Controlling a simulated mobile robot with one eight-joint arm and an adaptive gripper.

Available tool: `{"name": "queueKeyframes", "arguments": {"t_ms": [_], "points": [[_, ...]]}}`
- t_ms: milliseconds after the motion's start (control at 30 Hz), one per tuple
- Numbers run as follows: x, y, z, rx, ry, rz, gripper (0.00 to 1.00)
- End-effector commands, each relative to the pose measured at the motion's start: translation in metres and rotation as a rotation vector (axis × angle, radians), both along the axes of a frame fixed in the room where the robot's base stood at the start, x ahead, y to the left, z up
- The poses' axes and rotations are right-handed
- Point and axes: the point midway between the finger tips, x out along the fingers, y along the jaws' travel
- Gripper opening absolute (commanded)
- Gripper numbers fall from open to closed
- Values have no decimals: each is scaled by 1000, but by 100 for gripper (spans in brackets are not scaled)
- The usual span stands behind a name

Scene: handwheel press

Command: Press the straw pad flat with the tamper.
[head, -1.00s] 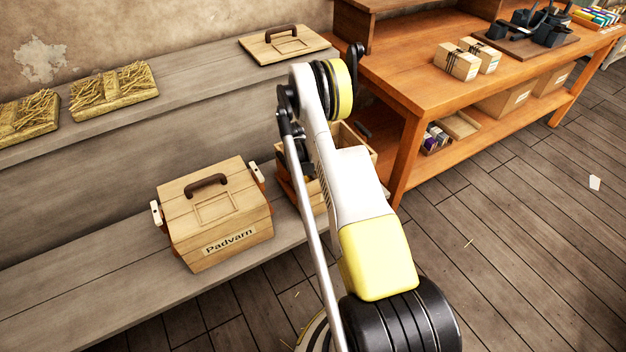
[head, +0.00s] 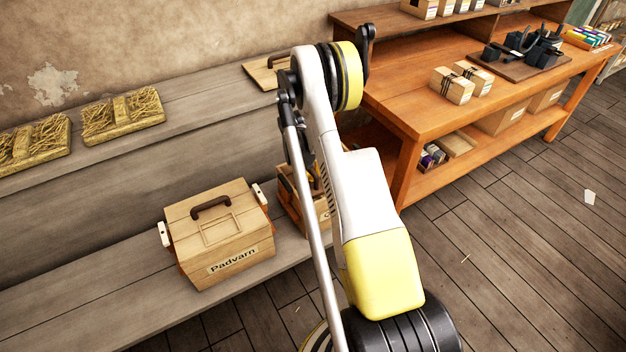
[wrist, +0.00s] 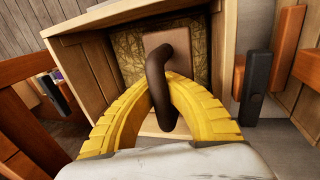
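In the wrist view, a tamper with a brown plate (wrist: 167,40) and a dark curved handle (wrist: 158,88) is inside an open wooden box (wrist: 88,68). Straw (wrist: 127,52) shows around the plate, which covers the pad's middle. I cannot tell whether the plate touches the straw or how flat it is. The yellow fingers of my gripper (wrist: 163,88) are closed on the handle from both sides. In the head view the open box (head: 291,200) is partly behind my arm, and the gripper and tamper are hidden.
A closed box labelled Padvarn (head: 222,240) stands left on the lower bench. Two straw pads (head: 122,115) and a handled lid (head: 262,72) lie on the upper shelf. Dark-gripped latches (wrist: 257,85) flank the open box. An orange workbench (head: 420,110) stands right.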

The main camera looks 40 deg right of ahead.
Motion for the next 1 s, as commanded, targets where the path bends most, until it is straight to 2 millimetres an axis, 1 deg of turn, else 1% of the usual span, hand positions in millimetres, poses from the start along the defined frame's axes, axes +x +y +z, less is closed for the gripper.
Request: {"name": "queueKeyframes", "arguments": {"t_ms": [33, 100, 400, 500, 633, 1000], "points": [[0, 0, 10, 0, 0, 0, 0], [0, 0, 19, 0, 0, 0, 0], [0, 0, 58, 0, 0, 0, 0], [0, 0, 69, 0, 0, 0, 0], [0, 0, 74, 0, 0, 0, 0], [0, 0, 74, -2, 0, 0, 0]]}}
